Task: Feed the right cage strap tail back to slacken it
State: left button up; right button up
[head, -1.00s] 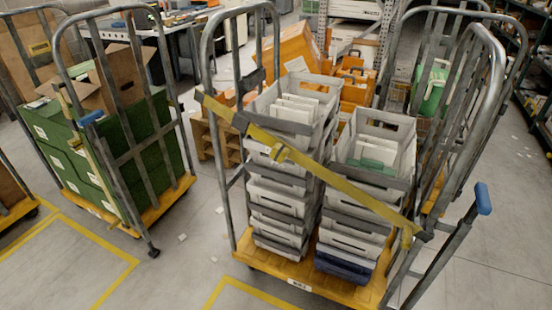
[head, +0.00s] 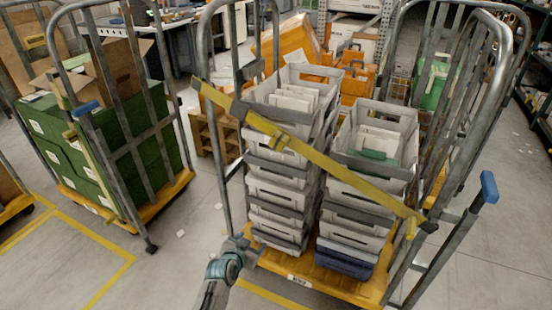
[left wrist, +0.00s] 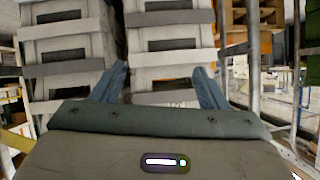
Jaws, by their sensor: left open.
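The right cage (head: 208,120) is a grey tube frame on a yellow base, holding two stacks of grey totes (head: 272,188). A yellow strap (head: 350,182) runs diagonally across the stacks from upper left to lower right. Its buckle (head: 282,138) sits in front of the left stack. A short yellow tail (head: 412,229) hangs at the strap's right end. My left gripper (head: 243,246) is low at the left stack's front, well below the strap. In the left wrist view, its open fingers (left wrist: 161,84) point at the tote fronts with nothing seen between them. My right gripper is not in view.
Another cage (head: 150,140) with green crates stands at the left. A blue-tipped lever (head: 488,187) sticks out at the right cage's right side. Orange cases (head: 356,85) are behind the totes.

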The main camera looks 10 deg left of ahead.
pick_arm(q)
jog(key=w+d+r+m+t+h+b, duration=0.1)
jog(key=w+r+t, duration=0.1)
jog(key=r, duration=0.7)
jog(key=w+d+r+m+t, duration=0.1)
jog(key=w+r, duration=0.2)
jog(key=r, duration=0.5)
jog(key=m+t+h, duration=0.1)
jog(key=t, duration=0.1)
send_near(276, 145)
jog(key=p+x, duration=0.1)
jog(key=x, duration=0.8)
jog(key=shift+p, duration=0.4)
jog(key=shift+w+d, duration=0.1)
jog(key=shift+w, duration=0.5)
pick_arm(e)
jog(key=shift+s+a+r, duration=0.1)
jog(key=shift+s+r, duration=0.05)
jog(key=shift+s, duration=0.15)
pick_arm(q)
jog(key=shift+c, duration=0.5)
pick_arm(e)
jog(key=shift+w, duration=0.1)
